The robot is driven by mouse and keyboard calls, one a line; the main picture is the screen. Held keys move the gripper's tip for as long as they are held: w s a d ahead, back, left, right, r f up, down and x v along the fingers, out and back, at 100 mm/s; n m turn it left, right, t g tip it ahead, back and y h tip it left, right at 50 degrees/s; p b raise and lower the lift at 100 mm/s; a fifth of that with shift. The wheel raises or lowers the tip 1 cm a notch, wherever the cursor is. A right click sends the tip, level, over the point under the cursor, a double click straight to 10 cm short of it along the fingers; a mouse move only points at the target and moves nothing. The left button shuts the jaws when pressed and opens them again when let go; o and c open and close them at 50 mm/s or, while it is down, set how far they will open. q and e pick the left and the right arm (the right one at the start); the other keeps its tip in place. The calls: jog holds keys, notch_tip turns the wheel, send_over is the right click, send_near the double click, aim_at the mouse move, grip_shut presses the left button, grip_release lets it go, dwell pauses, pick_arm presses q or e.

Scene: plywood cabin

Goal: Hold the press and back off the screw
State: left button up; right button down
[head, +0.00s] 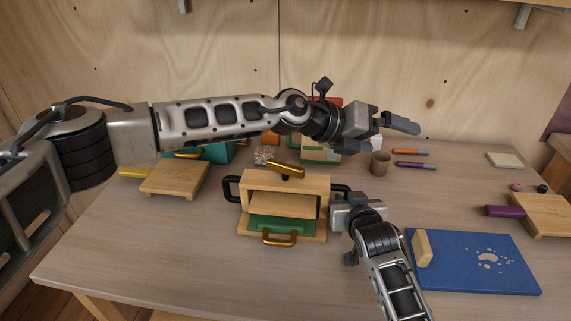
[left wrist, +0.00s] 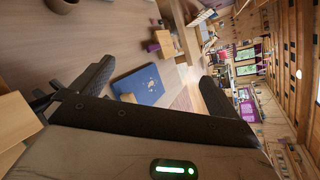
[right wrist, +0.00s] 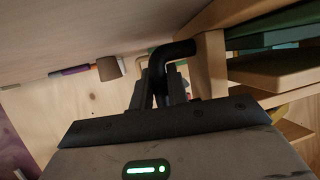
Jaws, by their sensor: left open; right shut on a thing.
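The wooden press (head: 290,182) stands on the table in the middle of the head view. A gold bar (head: 284,170) tops its screw. A green tray (head: 282,224) with a gold handle (head: 279,238) sits in its base. Black side handles stick out left (head: 229,188) and right. My right gripper (head: 349,203) is shut on the right black handle, which shows between its fingers in the right wrist view (right wrist: 172,55). My left gripper (head: 398,122) is open and empty, above and to the right of the press, clear of the gold bar; its fingers are spread in the left wrist view (left wrist: 150,92).
A blue board (head: 475,265) with a wooden block (head: 423,249) lies at right. A wooden board (head: 174,177) lies left of the press. My left arm spans above the back of the table. The front left of the table is clear.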

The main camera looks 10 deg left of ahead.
pick_arm(q)
jog(key=a+r+t+h, duration=0.1)
jog(key=a+r+t, duration=0.1)
jog(key=a+t, duration=0.15)
jog(key=t+y, duration=0.5)
jog(key=y, duration=0.5)
send_near(284, 166)
jog(key=shift+n+g, duration=0.25)
jog(key=shift+n, duration=0.05)
jog(key=x, duration=1.1)
jog(key=shift+r, duration=0.25)
jog(key=c, duration=0.9)
